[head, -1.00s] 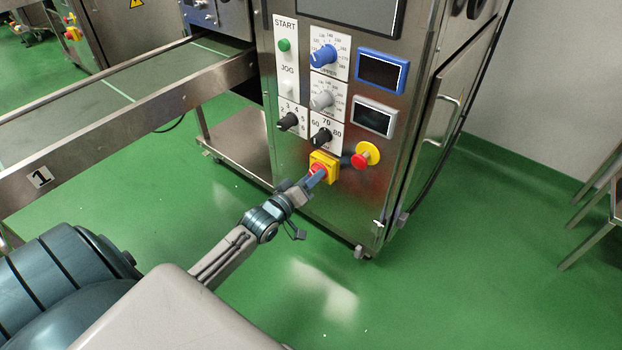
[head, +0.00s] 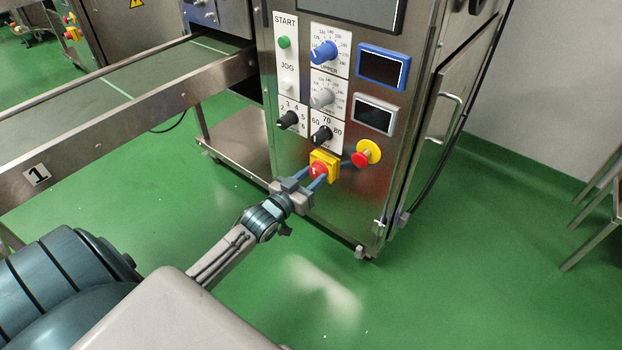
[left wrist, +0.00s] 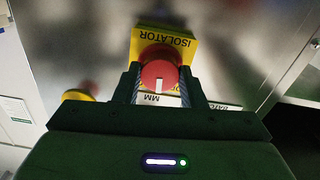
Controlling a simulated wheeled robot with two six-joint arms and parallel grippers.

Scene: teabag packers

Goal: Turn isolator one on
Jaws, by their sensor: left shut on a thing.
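The isolator is a red rotary knob (head: 318,170) on a yellow square plate (head: 331,158), low on the steel cabinet front. In the left wrist view the red knob (left wrist: 159,76) carries a white line that runs up and down the picture. Its yellow plate (left wrist: 163,42) reads ISOLATOR upside down. My left gripper (head: 317,179) is shut on the knob, with one finger on each side of it; the fingers also show in the left wrist view (left wrist: 158,88). My right gripper is not in view.
A red emergency button on a yellow base (head: 367,153) sits just right of the isolator. Black dials (head: 321,136) and two small screens (head: 382,69) are above. The green floor in front is clear.

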